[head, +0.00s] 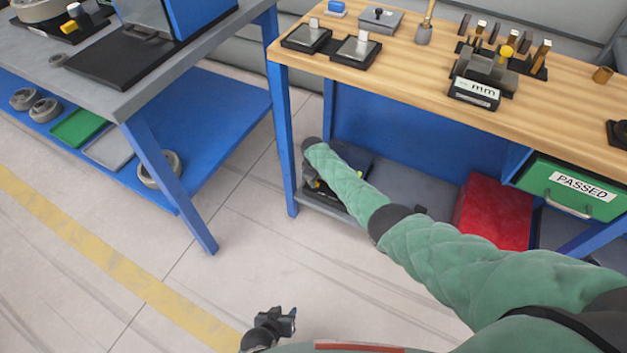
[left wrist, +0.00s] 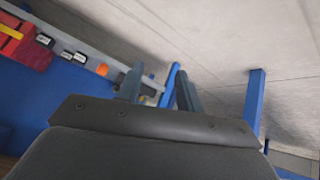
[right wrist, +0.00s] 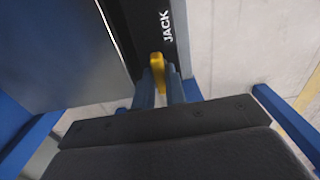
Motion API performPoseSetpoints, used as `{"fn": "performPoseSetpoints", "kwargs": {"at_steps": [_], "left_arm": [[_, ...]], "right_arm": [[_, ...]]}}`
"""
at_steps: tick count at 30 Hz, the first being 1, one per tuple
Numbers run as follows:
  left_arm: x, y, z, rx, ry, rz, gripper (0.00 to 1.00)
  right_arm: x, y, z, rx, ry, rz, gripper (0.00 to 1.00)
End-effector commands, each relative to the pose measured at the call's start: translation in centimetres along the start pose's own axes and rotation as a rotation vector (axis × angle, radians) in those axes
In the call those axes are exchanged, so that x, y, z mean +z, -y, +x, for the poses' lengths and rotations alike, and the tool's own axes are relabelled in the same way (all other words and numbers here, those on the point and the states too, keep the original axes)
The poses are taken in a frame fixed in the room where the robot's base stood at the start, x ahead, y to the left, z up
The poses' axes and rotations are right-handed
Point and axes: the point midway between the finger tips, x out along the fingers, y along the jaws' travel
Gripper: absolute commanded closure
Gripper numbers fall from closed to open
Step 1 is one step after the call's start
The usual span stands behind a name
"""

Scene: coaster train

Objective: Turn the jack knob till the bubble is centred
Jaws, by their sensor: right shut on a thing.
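The black jack (right wrist: 160,20), marked JACK, fills the upper middle of the right wrist view. Its yellow knob (right wrist: 157,68) stands between the fingers of my right gripper (right wrist: 160,88), which is shut on it. In the head view my right arm reaches down to the lower shelf under the wooden bench, and it partly hides the black jack (head: 332,204) there. My left gripper (head: 288,320) is low in the head view, away from the bench. In the left wrist view its fingers (left wrist: 158,90) are apart with nothing between them. I cannot see the bubble in any view.
The wooden bench (head: 400,62) holds gauges, blocks and a mm display above my right arm. A blue bench leg (head: 283,140) stands left of the jack. A red cushion-like thing (head: 492,212) lies right on the shelf (head: 425,180). The floor (head: 250,230) between the benches is clear.

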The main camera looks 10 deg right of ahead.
Motion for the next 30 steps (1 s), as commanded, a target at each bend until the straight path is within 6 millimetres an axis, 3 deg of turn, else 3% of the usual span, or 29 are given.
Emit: {"fn": "performPoseSetpoints", "kwargs": {"at_steps": [7,8,10,11,23,27,30], "left_arm": [[0.3,0.0,0.1,0.0,0.004,0.0,0.64],[0.3,0.0,0.1,0.0,0.004,0.0,0.64],[0.3,0.0,0.1,0.0,0.004,0.0,0.64],[0.3,0.0,0.1,0.0,0.004,0.0,0.64],[0.1,-0.1,-0.2,0.0,0.012,-0.001,0.64],[-2.6,-0.5,-2.1,0.004,0.022,0.001,0.64],[-3.3,-0.8,-2.9,0.007,0.035,0.001,0.64]], "right_arm": [[-0.1,0.0,-0.1,0.001,-0.002,0.001,1.0],[-0.1,0.0,-0.1,0.001,-0.002,0.001,0.81],[-0.1,0.0,-0.1,0.001,-0.002,0.001,0.68],[-0.1,0.0,-0.1,0.001,-0.002,0.001,0.65],[0.0,0.0,-0.9,0.001,-0.001,0.001,0.65],[-0.1,-0.1,-3.0,0.002,-0.002,0.001,0.65],[-0.1,0.0,-4.5,0.002,-0.002,0.0,0.65]]}}
